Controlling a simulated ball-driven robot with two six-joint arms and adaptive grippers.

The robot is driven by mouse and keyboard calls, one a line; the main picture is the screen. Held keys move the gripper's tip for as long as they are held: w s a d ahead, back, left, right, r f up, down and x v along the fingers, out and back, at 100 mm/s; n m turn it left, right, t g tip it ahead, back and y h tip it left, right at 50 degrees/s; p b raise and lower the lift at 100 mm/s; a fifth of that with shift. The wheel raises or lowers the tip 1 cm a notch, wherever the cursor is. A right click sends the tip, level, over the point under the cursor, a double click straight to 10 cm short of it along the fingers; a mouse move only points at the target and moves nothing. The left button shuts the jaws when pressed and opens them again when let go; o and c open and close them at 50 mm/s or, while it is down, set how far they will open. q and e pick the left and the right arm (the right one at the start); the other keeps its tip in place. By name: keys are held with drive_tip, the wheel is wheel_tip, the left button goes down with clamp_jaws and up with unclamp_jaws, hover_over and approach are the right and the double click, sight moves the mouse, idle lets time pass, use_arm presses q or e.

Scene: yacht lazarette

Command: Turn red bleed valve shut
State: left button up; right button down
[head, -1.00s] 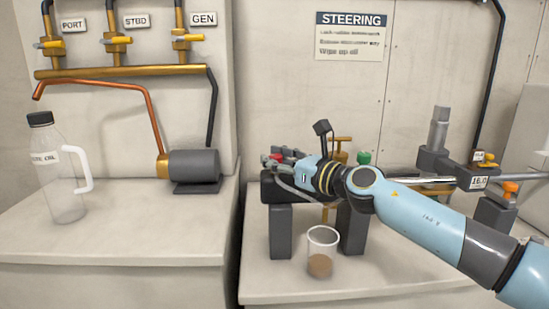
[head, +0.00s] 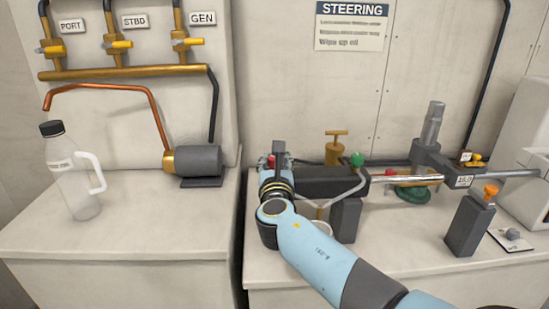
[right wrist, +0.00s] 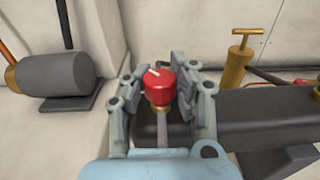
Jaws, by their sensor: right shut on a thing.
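The red bleed valve (right wrist: 159,87) is a round red knob with a pale pointer mark on top, angled to the upper left in the right wrist view. It sits at the left end of the dark steering cylinder (head: 325,182). My right gripper (right wrist: 160,76) is shut on it, with fingers on both sides of the knob. In the head view my right gripper (head: 274,163) is at the cylinder's left end, and only a little of the red valve (head: 270,161) shows. My left gripper is not in view.
A green knob (head: 357,159) stands on the cylinder's right end, and a brass pump handle (head: 336,146) behind it. A clear cup (head: 321,226) is mostly hidden by my arm. A block with an orange knob (head: 468,222) stands at right. An oil bottle (head: 75,180) is at left.

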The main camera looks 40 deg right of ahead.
sight(274, 157)
drive_tip(key=shift+a+f+m+g+h+b, duration=0.15)
drive_tip(key=shift+m+g+h+b, duration=0.15)
drive_tip(key=shift+m+g+h, duration=0.25)
drive_tip(key=shift+d+f+m+g+h+b, duration=0.15)
drive_tip(key=shift+m+g+h+b, duration=0.2)
drive_tip(key=shift+h, duration=0.3)
drive_tip(key=m+g+h+b, duration=0.4)
drive_tip(key=g, duration=0.1)
drive_tip(key=shift+a, duration=0.1)
drive_tip(key=shift+s+r+m+g+h+b, duration=0.1)
drive_tip(key=shift+m+g+h+b, duration=0.6)
drive_tip(key=shift+m+g+b, duration=1.15)
drive_tip(key=shift+n+g+p, duration=0.25)
drive_tip(key=shift+n+p, duration=0.05)
drive_tip(key=shift+n, duration=0.05)
drive_tip(key=c, duration=1)
unclamp_jaws()
drive_tip(key=shift+a+r, duration=0.1)
drive_tip(key=shift+r, duration=0.05)
wheel_tip(274, 157, up, 10)
